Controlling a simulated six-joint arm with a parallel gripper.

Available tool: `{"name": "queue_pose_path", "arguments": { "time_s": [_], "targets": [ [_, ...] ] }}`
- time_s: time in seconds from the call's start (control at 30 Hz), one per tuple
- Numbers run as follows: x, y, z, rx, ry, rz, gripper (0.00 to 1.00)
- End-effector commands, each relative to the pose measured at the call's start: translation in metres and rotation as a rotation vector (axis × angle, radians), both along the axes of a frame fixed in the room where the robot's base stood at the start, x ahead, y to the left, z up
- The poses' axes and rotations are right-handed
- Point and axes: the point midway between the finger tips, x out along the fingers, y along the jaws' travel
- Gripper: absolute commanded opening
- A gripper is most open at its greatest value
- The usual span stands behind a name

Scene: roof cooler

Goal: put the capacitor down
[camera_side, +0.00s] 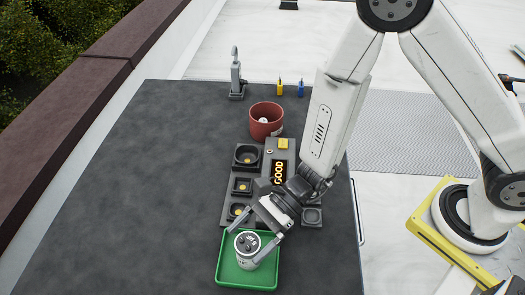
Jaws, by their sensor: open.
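The capacitor (248,252) is a short silver-grey cylinder with dark terminals on its top. It stands upright in the green tray (229,279) at the lower middle of the side view. My gripper (252,232) is open, with its fingers at either side of the capacitor. One finger reaches to its left side and the other to its right. I cannot tell whether either finger touches it. The tray's far right part is partly hidden by my gripper.
A red bin (266,121) and a grey clamp-like device (237,80) stand farther back. The dark surface (130,190) at left is clear. A roof parapet (80,85) runs along the left.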

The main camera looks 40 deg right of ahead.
Motion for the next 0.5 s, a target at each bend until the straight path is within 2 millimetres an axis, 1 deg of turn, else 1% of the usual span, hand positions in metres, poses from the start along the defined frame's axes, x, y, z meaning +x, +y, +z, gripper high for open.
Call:
{"name": "queue_pose_path", "arguments": {
  "time_s": [0.5],
  "targets": [
    [0.001, -0.059, 0.024, 0.001, -0.001, -0.004, 1.00]
  ]
}}
